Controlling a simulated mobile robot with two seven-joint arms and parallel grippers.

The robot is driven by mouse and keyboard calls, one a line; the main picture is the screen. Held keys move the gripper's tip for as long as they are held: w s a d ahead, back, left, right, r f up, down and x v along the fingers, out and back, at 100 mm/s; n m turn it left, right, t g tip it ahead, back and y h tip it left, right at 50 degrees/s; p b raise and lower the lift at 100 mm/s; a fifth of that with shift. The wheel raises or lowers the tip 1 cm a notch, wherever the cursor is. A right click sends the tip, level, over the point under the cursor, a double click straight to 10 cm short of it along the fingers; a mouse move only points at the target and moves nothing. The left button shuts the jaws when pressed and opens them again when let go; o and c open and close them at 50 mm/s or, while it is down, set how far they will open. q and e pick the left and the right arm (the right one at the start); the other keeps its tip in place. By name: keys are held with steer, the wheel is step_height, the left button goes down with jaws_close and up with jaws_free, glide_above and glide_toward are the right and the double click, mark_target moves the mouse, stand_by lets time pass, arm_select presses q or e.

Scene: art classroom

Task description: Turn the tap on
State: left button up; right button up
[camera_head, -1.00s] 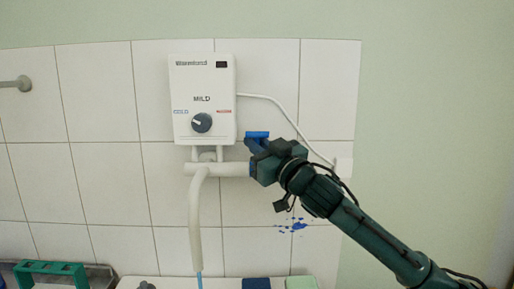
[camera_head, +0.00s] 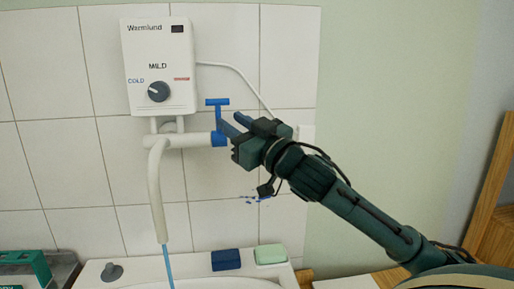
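The tap has a blue T-shaped handle (camera_head: 217,102) standing upright above a blue fitting (camera_head: 219,139) at the right end of a white pipe (camera_head: 190,141). The long white spout (camera_head: 153,195) hangs down from the pipe. A thin blue stream (camera_head: 168,267) shows below its mouth. My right gripper (camera_head: 228,122) is just right of the handle, with its fingers apart and pointing left. Nothing shows between them. I cannot tell whether a fingertip touches the handle's stem. My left gripper is out of view.
A white water heater (camera_head: 160,66) with a dark dial (camera_head: 159,91) hangs above the pipe. Below is a white sink (camera_head: 130,270) with a dark blue block (camera_head: 226,259) and a pale green block (camera_head: 271,254) on its rim. A green caddy (camera_head: 22,266) stands lower left.

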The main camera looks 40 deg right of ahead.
steer(key=b+v, duration=0.2)
steer(key=v, duration=0.5)
stand_by(0.5)
